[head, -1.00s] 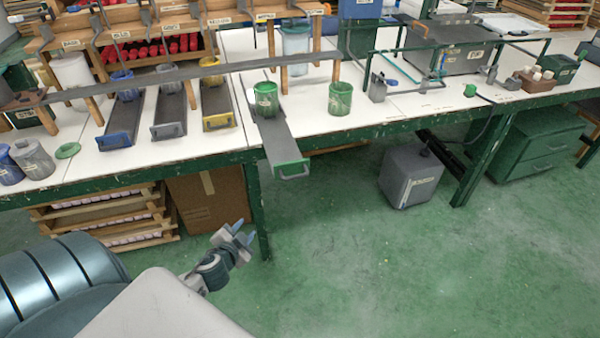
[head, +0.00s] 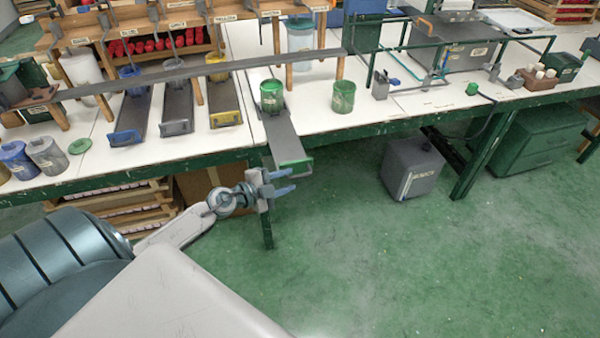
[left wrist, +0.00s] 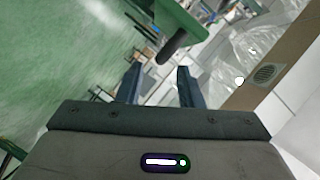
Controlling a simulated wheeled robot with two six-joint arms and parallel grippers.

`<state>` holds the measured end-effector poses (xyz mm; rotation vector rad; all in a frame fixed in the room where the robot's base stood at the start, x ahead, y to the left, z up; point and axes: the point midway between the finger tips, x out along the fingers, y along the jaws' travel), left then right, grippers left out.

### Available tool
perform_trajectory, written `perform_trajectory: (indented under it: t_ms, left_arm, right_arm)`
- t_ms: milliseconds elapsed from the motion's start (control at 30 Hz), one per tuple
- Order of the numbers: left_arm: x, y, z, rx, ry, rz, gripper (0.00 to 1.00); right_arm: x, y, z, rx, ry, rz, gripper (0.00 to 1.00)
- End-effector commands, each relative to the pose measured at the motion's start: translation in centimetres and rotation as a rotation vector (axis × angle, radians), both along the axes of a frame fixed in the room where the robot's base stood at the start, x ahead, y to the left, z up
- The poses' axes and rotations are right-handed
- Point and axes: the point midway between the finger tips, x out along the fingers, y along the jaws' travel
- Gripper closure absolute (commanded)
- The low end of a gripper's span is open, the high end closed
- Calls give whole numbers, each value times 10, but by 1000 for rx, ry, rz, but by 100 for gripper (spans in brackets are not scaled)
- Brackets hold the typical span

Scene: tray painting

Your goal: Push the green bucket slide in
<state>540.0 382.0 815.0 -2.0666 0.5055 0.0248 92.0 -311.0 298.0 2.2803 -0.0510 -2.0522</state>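The green bucket slide (head: 283,135) is a dark runner with a green end and handle (head: 295,166). It sticks out over the front edge of the table. A green bucket (head: 271,97) stands upright on its back part. My left gripper (head: 290,180) is open and empty, just below the green handle in the head view. In the left wrist view its two fingers (left wrist: 160,70) are apart. A green piece with a dark bar, seemingly the slide's end (left wrist: 182,20), shows just beyond the fingertips; contact cannot be told. My right gripper is not in view.
Blue (head: 128,120), grey (head: 178,110) and yellow (head: 224,105) slides lie to the left on the white table (head: 235,148). A second green bucket (head: 342,97) stands to the right. A grey box (head: 412,168) is under the table. The floor in front is clear.

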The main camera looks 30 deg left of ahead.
Motion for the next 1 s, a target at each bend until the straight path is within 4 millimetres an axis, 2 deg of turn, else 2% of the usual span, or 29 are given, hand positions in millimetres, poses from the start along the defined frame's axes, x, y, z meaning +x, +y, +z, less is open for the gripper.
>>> perform_trajectory:
  t_ms: [100,300,500,733,767,900,933,1000]
  left_arm:
    - [20,-7,-4,-4,-3,3,67]
    - [42,-16,-10,-2,-2,2,67]
    - [51,-19,-12,-1,-1,1,67]
    - [51,-19,-12,0,-1,1,67]
    - [51,-19,-12,0,-1,1,69]
    - [51,-19,-12,0,-1,1,96]
    - [51,-19,-12,0,-1,1,100]
    - [51,-19,-13,-1,0,0,100]
  right_arm:
    - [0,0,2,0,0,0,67]
    - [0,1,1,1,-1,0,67]
    - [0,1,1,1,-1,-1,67]
    - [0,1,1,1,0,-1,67]
    - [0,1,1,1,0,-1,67]
    - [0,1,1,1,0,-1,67]
    - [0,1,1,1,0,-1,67]
    - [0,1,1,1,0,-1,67]
